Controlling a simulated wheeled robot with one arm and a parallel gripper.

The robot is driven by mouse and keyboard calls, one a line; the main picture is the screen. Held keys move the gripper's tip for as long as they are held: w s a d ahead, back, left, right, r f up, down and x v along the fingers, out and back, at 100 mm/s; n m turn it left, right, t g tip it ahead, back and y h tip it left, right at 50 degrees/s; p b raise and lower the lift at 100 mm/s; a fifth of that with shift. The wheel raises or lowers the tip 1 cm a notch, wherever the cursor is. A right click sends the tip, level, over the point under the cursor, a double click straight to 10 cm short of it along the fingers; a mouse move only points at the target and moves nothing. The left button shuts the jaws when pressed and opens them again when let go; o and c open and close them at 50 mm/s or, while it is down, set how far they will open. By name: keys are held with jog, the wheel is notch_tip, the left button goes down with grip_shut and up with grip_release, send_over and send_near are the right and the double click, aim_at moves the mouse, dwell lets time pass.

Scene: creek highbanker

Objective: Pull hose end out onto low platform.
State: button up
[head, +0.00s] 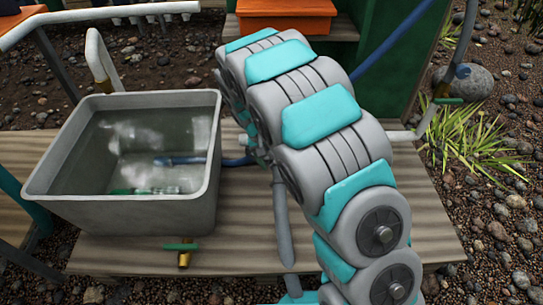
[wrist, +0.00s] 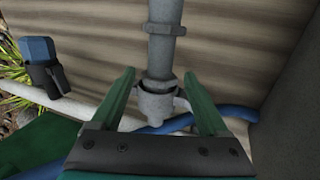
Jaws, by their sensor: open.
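A blue hose (head: 182,160) shows in the head view inside the water-filled grey tub (head: 213,165), its end in the water. More blue hose (head: 238,161) shows outside the tub's right wall. My gripper (wrist: 158,76) is open in the wrist view, with two green fingers on either side of a grey pipe with a collared end (wrist: 158,97); contact cannot be told. The blue hose (wrist: 243,111) runs behind that end. In the head view my arm hides the gripper. The low wooden platform (head: 130,252) lies under the tub.
A green-handled valve (head: 181,246) is below the tub's front. A grey pipe (head: 282,222) lies over the platform beside my arm. An orange box (head: 287,14) is at the back. The platform's front right is partly blocked by my arm. Stony ground and grass (head: 470,140) are right.

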aim_at(276, 167)
jog(key=x, duration=0.4)
jog(key=shift+d+f, duration=0.1)
jog(key=shift+f, duration=0.15)
grip_shut()
dwell(0.4)
